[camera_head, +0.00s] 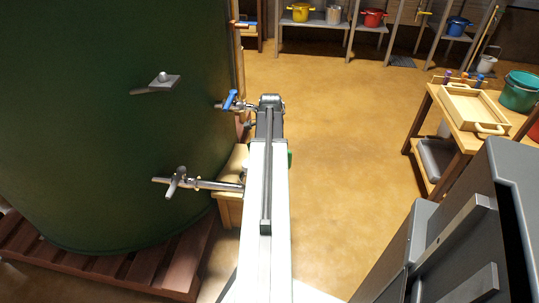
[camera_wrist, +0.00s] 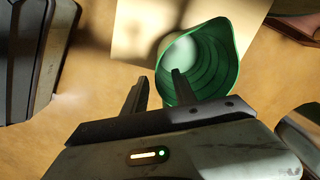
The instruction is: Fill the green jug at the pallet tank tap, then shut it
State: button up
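The green jug (camera_wrist: 200,62) shows in the wrist view with its open mouth toward the camera, on a pale wooden stand (camera_wrist: 140,30). In the head view only a green sliver (camera_head: 290,159) shows beside my arm. My gripper (camera_wrist: 158,88) is open; its right finger overlaps the jug's mouth and its left finger is outside the rim. I cannot tell whether they touch. The dark green tank (camera_head: 90,120) stands on a slatted pallet (camera_head: 150,264). A metal tap with a grey lever (camera_head: 174,183) and a blue-handled tap (camera_head: 230,101) show at the tank's right side.
The stand (camera_head: 230,205) is partly hidden by my arm. A workbench (camera_head: 432,110) with a wooden tray (camera_head: 476,106) and a green pot (camera_head: 518,91) stands at right. Shelves with coloured pots (camera_head: 373,17) line the back. The floor (camera_head: 345,120) between is clear.

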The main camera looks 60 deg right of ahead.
notch_tip(320, 180, up, 8)
jog(key=p, duration=0.8)
jog(key=shift+a, duration=0.1)
jog(key=shift+f, duration=0.15)
